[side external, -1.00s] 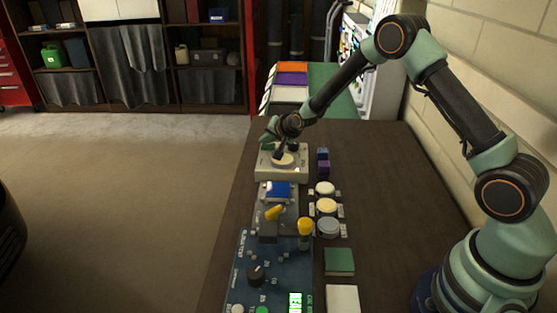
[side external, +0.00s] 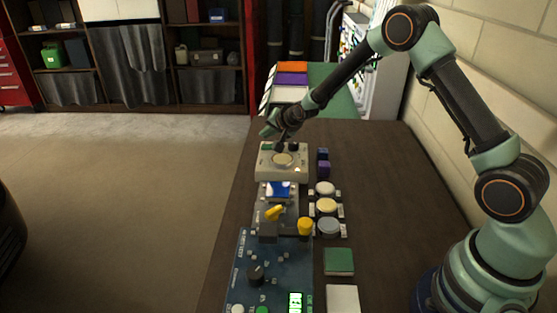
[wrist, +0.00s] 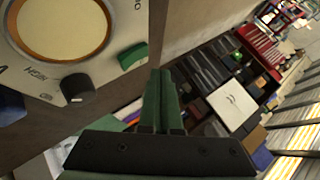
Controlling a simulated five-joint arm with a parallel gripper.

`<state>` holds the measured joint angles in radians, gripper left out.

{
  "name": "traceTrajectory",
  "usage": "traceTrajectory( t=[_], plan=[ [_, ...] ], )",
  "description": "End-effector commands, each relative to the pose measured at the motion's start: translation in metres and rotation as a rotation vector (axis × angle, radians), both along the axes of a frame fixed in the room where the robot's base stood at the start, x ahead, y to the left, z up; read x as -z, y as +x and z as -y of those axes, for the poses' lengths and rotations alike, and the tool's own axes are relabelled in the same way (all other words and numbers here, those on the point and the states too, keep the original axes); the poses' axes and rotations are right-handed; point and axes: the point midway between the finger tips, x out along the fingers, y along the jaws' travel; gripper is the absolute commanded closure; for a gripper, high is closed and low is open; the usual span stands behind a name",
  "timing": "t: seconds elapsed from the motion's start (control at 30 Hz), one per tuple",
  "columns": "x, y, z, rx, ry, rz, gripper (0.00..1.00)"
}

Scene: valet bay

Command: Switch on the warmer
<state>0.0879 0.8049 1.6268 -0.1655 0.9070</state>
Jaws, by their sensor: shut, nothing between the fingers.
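The warmer (side external: 297,176) is a beige box with a round cream plate on top, at the far end of the row on the bench. The wrist view shows its plate (wrist: 62,25) with an orange-brown rim, a black knob (wrist: 78,89) beside printed markings, and a green rocker switch (wrist: 133,56) near its edge. My gripper (side external: 279,146) is shut and empty, above the back part of the warmer. Its green fingers (wrist: 163,80) are together in the wrist view, close to the rocker but apart from it in the picture. I cannot tell the rocker's setting.
In front of the warmer are a blue rocker (side external: 278,189), a yellow lever (side external: 275,212), a yellow knob (side external: 305,226) and a blue control panel (side external: 254,251). Round buttons (side external: 327,207) and purple blocks (side external: 323,163) stand to the right.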

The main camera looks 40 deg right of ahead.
Motion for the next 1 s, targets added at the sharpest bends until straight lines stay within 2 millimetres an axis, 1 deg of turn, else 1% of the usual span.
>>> traceTrajectory(
  t=[0.03,0.4,0.53,0.87,0.97,1.0],
  plan=[
    [-0.007,0.0,0.001,0.001,-0.001,0.003,1.0],
    [-0.038,-0.003,0.004,0.003,-0.003,0.002,1.0],
    [-0.042,-0.004,0.004,0.004,-0.003,0.0,1.0],
    [-0.044,-0.004,0.004,0.002,-0.005,0.0,1.0],
    [-0.054,-0.009,0.001,-0.014,-0.02,-0.009,1.0],
    [-0.061,-0.013,0.0,-0.028,-0.034,-0.016,1.0]
  ],
)
